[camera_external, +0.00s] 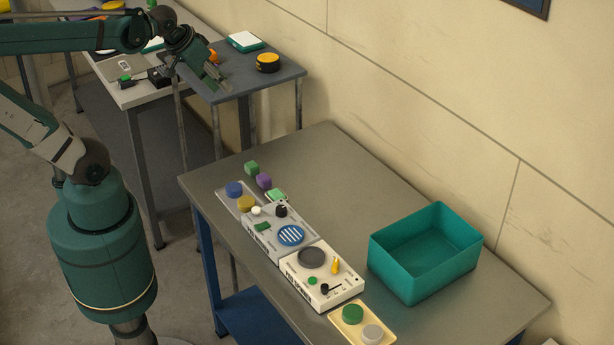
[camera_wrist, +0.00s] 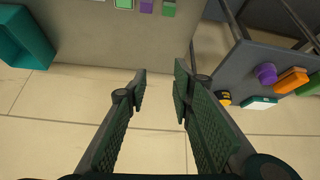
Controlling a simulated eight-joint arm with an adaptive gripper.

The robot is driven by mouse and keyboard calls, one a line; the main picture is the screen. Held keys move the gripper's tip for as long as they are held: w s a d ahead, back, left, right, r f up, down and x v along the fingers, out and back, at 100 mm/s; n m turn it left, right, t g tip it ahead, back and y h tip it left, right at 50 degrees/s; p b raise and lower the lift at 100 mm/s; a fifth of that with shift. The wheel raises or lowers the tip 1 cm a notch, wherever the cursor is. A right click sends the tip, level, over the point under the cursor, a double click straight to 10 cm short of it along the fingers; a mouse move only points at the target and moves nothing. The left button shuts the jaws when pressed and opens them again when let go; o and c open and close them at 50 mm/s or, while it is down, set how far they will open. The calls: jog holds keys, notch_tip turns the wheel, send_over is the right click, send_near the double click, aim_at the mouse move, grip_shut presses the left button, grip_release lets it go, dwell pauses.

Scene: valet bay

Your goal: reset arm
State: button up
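My gripper (camera_external: 217,78) is in the upper left of the external view, raised near the dark grey side table. In the wrist view my gripper (camera_wrist: 161,82) shows two green-padded fingers spread apart with nothing between them. The wrist view shows bare wall and floor-coloured surface beyond the fingertips. My arm is stretched out from its base toward the side table, above the furniture.
The main table (camera_external: 330,165) holds control boxes (camera_external: 283,231), a teal bin (camera_external: 425,250), a yellow tray (camera_external: 342,322) and small blocks. The dark side table (camera_external: 285,75) holds a yellow-black round item (camera_external: 268,62) and a white-topped teal box (camera_external: 246,41). A gap separates the tables.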

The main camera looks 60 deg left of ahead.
jog(key=s+d+f+b, duration=0.1)
jog(key=d+f+b, duration=0.1)
jog(key=f+b, duration=0.2)
jog(key=s+d+f+m+b, duration=0.1)
jog(key=s+f+b, duration=0.1)
jog(key=f+b, duration=0.3)
notch_tip(320, 180, down, 3)
jog(key=shift+s+d+r+t+h, duration=0.1)
jog(key=shift+s+d+t+h, duration=0.2)
jog(key=shift+d, duration=0.05)
